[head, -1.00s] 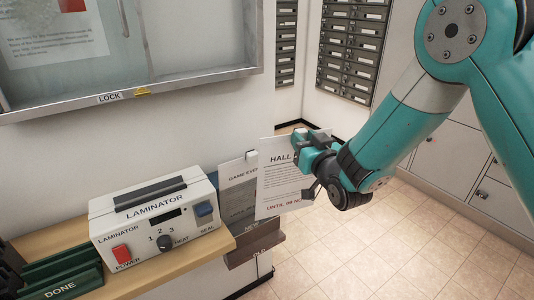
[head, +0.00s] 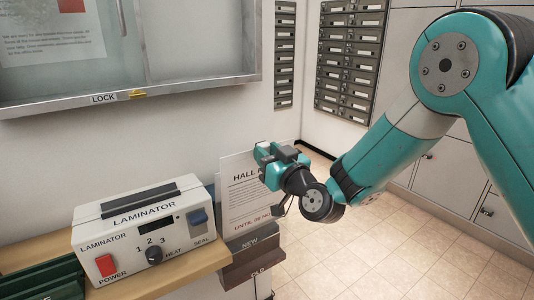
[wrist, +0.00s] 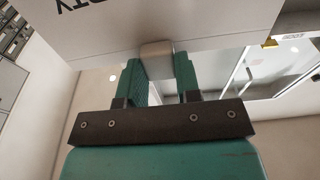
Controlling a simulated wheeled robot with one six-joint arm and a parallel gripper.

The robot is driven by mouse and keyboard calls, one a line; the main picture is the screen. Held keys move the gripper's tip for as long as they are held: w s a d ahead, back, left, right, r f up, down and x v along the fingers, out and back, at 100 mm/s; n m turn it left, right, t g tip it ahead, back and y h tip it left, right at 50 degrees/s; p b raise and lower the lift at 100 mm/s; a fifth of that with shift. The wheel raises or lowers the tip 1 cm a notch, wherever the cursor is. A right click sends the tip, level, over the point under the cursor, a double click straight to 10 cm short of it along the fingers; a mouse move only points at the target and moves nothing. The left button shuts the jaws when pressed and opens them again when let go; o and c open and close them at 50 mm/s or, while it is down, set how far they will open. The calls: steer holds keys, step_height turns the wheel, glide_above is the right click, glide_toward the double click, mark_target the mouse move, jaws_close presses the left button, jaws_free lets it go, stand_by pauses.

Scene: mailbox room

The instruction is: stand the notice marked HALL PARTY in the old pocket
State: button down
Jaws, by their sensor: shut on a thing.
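My gripper (head: 268,155) is shut on the white notice (head: 238,185) whose visible heading begins "HALL". In the wrist view the fingers (wrist: 160,75) pinch a small pale tab (wrist: 157,48) at the notice's edge, and upside-down letters "TY" show on the sheet (wrist: 190,20). The notice hangs roughly upright, its lower edge close to the pocket marked NEW (head: 252,243). I cannot tell whether that edge is in front of, above or inside this pocket. The pocket marked OLD (head: 262,271) is lower and nearer. My gripper hides the notice's upper right part.
The laminator (head: 145,230) stands on a wooden shelf (head: 190,266) left of the pockets, with green trays (head: 40,280) beside it. A glass-fronted notice case (head: 190,85) hangs on the wall above. Open tiled floor (head: 345,250) lies to the right.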

step_height(320, 180, down, 7)
steer(key=b, duration=0.6)
steer(key=shift+w+a+f, duration=0.15)
steer(key=shift+w+a, duration=0.2)
steer(key=shift+w, duration=0.1)
steer(key=c, duration=0.7)
jaws_free()
steer(key=shift+c, duration=0.2)
steer(key=b+v, duration=1.5)
steer(key=v, duration=0.2)
steer(key=shift+s+d+b, duration=0.15)
steer(key=shift+b, duration=0.25)
